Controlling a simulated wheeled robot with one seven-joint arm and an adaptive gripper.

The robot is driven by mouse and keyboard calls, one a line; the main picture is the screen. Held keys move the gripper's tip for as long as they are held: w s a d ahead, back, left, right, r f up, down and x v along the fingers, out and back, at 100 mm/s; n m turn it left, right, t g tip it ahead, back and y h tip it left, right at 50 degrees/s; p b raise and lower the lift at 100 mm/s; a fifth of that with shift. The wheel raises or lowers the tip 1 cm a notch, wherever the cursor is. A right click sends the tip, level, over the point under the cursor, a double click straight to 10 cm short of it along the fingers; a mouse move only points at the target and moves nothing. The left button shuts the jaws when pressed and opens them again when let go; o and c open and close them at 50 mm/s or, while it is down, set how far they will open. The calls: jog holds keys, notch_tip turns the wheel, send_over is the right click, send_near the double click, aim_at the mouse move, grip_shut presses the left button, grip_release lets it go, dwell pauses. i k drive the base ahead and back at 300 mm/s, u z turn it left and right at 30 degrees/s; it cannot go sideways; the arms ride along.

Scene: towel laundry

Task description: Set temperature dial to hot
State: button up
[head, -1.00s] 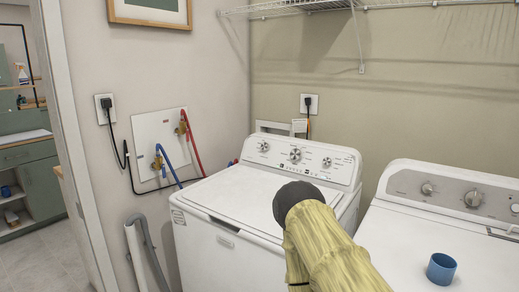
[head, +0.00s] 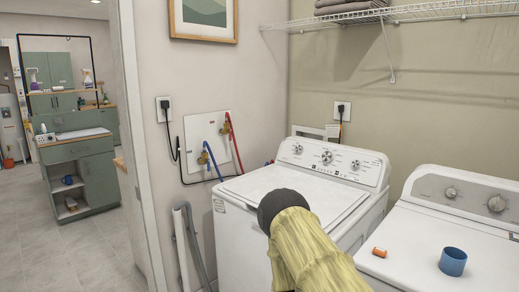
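A white top-loading washer (head: 252,196) stands against the wall with its lid closed. Its rear panel carries three silver knobs: a left knob (head: 297,148), a larger middle knob (head: 327,157) and a right knob (head: 355,165). The labels are too small to read, so I cannot tell which knob is the temperature dial or where it points. My arm, in a yellow sleeve with a dark rounded end, rises in front of the washer and covers part of its front and right side. My gripper's fingers do not show. Nothing visible of my arm touches the knobs.
A white dryer (head: 463,220) stands to the right, with a blue cup (head: 453,261) and a small orange bottle (head: 379,252) on top. Hoses and a grey pipe (head: 188,245) run left of the washer. A doorway at left opens onto clear floor (head: 80,255).

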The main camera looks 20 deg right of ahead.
aim_at(300, 148)
jog(key=u, duration=1)
jog(key=i, duration=0.9)
jog(key=z, duration=1.75)
